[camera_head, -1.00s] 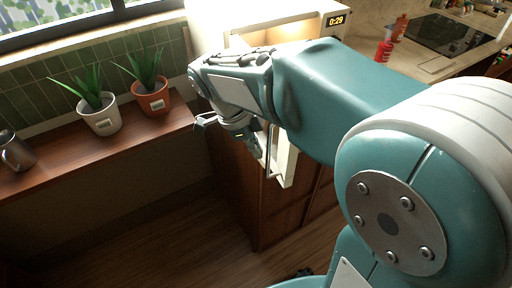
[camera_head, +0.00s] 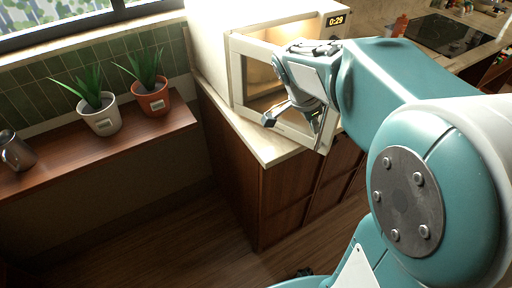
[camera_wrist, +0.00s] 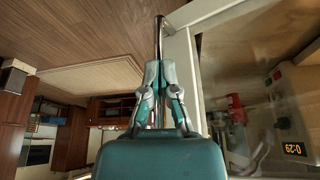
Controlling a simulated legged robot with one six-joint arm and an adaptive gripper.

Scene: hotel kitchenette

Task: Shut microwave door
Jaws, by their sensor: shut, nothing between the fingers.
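The cream microwave (camera_head: 207,50) stands on the counter with its lit interior showing and a 0:29 display. Its framed, windowed door (camera_head: 237,65) is partly open, angled out from the body. My gripper (camera_head: 317,118) is at the door's free edge, on the outer side, and hides part of the door. In the wrist view the fingers of my gripper (camera_wrist: 160,72) are together and empty, beside or against the metal handle bar (camera_wrist: 159,35). The door frame (camera_wrist: 184,65) lies just right of them. Exact contact is hard to tell.
A cooktop (camera_head: 452,33) and a red bottle (camera_head: 400,26) are right of the microwave. Two potted plants, one in a white pot (camera_head: 101,120) and one in an orange pot (camera_head: 151,99), and a metal mug (camera_head: 15,150) stand on the left ledge.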

